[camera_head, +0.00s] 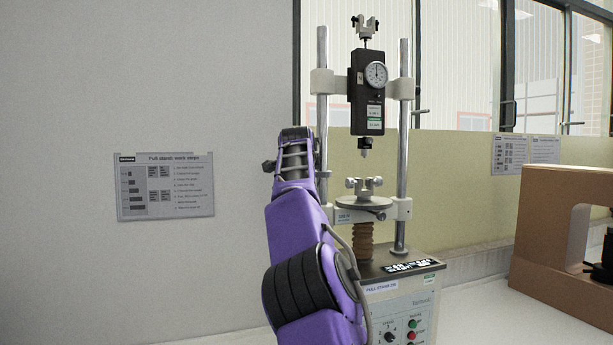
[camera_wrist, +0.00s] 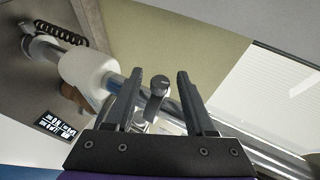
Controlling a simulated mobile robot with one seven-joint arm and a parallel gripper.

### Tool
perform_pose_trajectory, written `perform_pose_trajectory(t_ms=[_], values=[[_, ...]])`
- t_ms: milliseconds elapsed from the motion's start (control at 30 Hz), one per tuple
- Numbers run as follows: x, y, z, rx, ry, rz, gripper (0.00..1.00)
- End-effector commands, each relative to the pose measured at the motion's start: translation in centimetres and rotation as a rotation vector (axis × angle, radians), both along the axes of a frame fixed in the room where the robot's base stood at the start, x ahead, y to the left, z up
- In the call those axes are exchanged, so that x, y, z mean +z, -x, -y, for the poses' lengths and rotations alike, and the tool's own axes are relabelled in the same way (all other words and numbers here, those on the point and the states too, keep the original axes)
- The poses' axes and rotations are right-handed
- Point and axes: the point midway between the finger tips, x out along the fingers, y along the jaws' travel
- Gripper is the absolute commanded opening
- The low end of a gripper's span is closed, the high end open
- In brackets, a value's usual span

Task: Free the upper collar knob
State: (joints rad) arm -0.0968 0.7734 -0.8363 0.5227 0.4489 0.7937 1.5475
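The pull stand (camera_head: 402,262) stands right of my arm, with two chrome columns. A dark force gauge (camera_head: 370,92) with a round dial hangs between white column clamps, the left one (camera_head: 321,82) in plain view. In the wrist view, a grey knob (camera_wrist: 159,84) on a short stem shows between the two dark fingers of my gripper (camera_wrist: 160,77). The fingers are apart, with a visible gap on each side of the knob. A white collar (camera_wrist: 83,72) surrounds the column at left. In the head view my arm hides my fingertips and the knob.
A round plate (camera_head: 363,203) with a small fixture sits above brown bellows (camera_head: 362,240). The control panel (camera_head: 408,318) is at the front. A brown block-like frame (camera_head: 560,222) stands at the right. A wall sign (camera_head: 165,186) hangs at left, with open space before it.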

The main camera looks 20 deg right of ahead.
Motion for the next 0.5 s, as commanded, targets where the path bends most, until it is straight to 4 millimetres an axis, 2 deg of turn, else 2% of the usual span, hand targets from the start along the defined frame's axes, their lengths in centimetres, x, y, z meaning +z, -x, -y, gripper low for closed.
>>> perform_pose_trajectory(t_ms=[333,500], values=[[0.1,0.2,-0.2,0.001,0.0,0.001,0.56],[0.6,1.7,-1.0,0.002,-0.002,0.004,0.56]])
